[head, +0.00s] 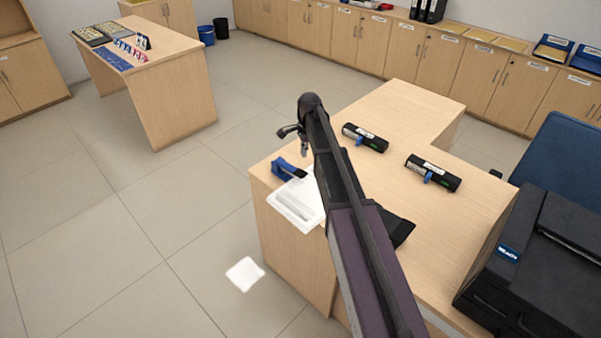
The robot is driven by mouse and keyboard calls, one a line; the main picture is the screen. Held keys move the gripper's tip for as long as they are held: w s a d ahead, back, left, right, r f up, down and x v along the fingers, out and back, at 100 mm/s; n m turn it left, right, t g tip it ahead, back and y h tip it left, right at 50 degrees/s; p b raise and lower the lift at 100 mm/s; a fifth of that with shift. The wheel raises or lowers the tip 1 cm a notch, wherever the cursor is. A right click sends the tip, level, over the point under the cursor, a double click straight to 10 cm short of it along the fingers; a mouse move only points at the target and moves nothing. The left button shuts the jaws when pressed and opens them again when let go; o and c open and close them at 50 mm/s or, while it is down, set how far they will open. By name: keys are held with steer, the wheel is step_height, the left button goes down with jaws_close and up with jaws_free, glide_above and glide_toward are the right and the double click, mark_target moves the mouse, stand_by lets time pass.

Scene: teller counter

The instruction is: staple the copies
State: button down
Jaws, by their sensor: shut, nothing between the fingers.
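White paper copies (291,206) lie at the near left corner of the wooden desk, slightly past its edge. A blue and black stapler (283,170) stands at their far edge; I cannot tell whether paper is between its jaws. My arm reaches over the desk and hides the right part of the copies. My gripper (292,140) is above the desk's left end, just beyond and above the stapler, apart from it. Its fingers look dark and small; it is shut and empty.
Two black devices with white labels, one at the middle (365,138) and one to the right (433,173), lie on the desk. A black printer (540,260) fills the right front. A blue chair (565,160) stands behind. A white patch (245,274) shows on the floor.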

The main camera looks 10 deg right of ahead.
mark_target(303, 171)
steer(key=shift+f, duration=0.15)
steer(key=shift+s+a+f+b, duration=0.1)
steer(key=shift+a+f+b, duration=0.1)
steer(key=shift+f+b, duration=1.55)
steer(key=shift+s+a+f+b, duration=0.1)
steer(key=shift+a+f+b, duration=0.05)
steer(key=shift+f+b, duration=1.55)
steer(key=shift+r, duration=0.15)
step_height(303, 171, down, 4)
steer(key=b, duration=0.4)
steer(key=shift+f+b, duration=0.25)
steer(key=shift+b, duration=0.05)
steer(key=shift+w+d+r, duration=0.1)
steer(key=shift+d, duration=0.05)
